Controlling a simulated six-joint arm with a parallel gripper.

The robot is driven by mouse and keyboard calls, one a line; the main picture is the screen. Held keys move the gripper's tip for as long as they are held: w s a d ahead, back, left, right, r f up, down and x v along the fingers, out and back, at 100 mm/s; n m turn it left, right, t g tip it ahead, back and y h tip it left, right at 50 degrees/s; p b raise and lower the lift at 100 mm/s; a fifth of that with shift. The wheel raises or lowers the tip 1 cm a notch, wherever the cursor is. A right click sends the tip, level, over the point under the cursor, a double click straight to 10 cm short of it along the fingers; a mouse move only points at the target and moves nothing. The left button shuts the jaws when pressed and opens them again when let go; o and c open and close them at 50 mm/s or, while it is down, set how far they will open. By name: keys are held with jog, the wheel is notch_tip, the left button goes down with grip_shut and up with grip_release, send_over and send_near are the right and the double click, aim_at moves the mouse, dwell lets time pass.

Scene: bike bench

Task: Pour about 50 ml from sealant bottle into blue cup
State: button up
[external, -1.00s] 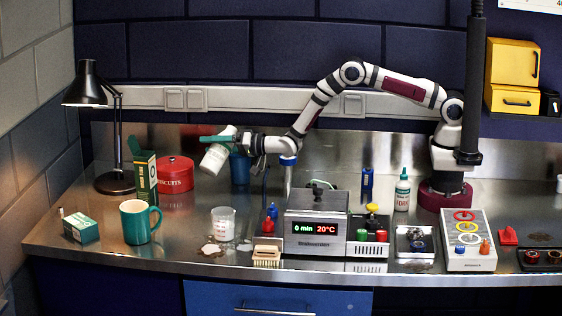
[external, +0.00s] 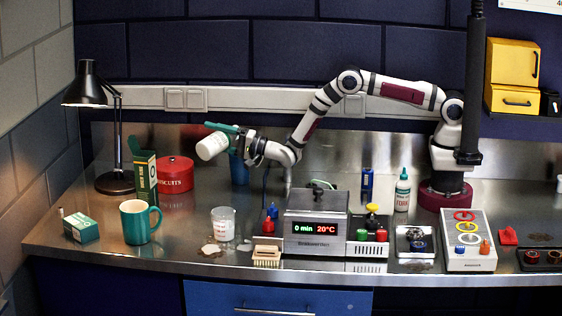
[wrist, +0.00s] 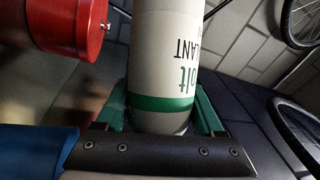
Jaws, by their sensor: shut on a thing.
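The white sealant bottle (external: 211,147) is held steeply tilted in the air, its broad white end toward the lower left. Its neck and mouth cannot be made out, and no stream shows. My gripper (external: 226,132) is shut on it, with green fingers on either side. In the wrist view the bottle (wrist: 160,60) shows a green band and upside-down lettering between the fingers (wrist: 160,112). The blue cup (external: 239,171) stands on the bench below my gripper, partly covered by it. A blue surface, likely the cup (wrist: 35,150), fills the lower left of the wrist view. Its inside is hidden.
A red biscuit tin (external: 175,176) and a green carton (external: 146,176) stand left of the cup. A teal mug (external: 137,224), a glass beaker (external: 223,223) and a grey device (external: 316,222) stand nearer the front. A black lamp (external: 113,180) is at the back left.

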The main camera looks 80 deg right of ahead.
jog(key=shift+r+m+t+h, duration=0.3)
jog(key=shift+r+m+h, duration=0.15)
jog(key=shift+m, duration=0.35)
jog(key=shift+s+d+f+m+t+h, duration=0.1)
jog(key=shift+d+m+t+h, duration=0.1)
jog(key=shift+m, duration=0.35)
jog(key=shift+s+d+f+m+t+h, duration=0.1)
jog(key=shift+m+h, duration=0.05)
jog(key=shift+m, duration=0.4)
jog(key=shift+s+d+r+m+h, duration=0.2)
jog(key=shift+s+r+m+h, duration=0.15)
jog(key=shift+m, duration=0.65)
dwell(0.9)
